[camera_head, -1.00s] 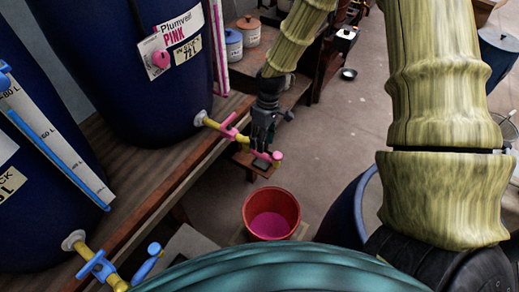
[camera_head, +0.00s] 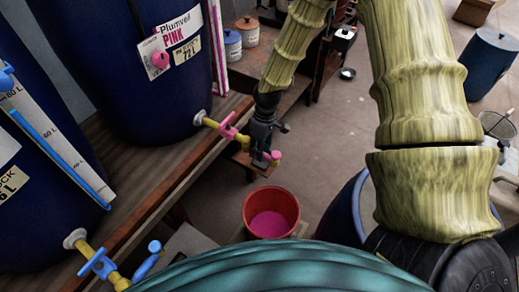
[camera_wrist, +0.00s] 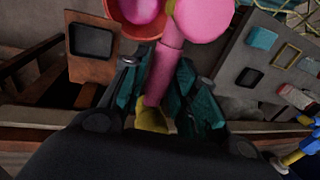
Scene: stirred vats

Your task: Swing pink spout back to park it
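The pink spout (camera_head: 276,155) shows its rounded end just right of my gripper (camera_head: 263,157); the fingers hide much of its length. It joins a yellow pipe (camera_head: 210,122) with a pink tap handle (camera_head: 229,128) on the dark blue vat (camera_head: 160,100) labelled PINK. In the wrist view the pink spout (camera_wrist: 162,72) runs lengthwise between the two fingers of my gripper (camera_wrist: 160,65). The fingers flank it, with narrow gaps showing near their tips, and do not look clamped on it.
A red bucket (camera_head: 247,212) with pink liquid stands below and in front of the spout; it also shows in the wrist view (camera_wrist: 112,8). A second vat with a blue tap (camera_head: 98,264) is at left. A wooden shelf edge (camera_head: 160,195) runs beside the spout.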

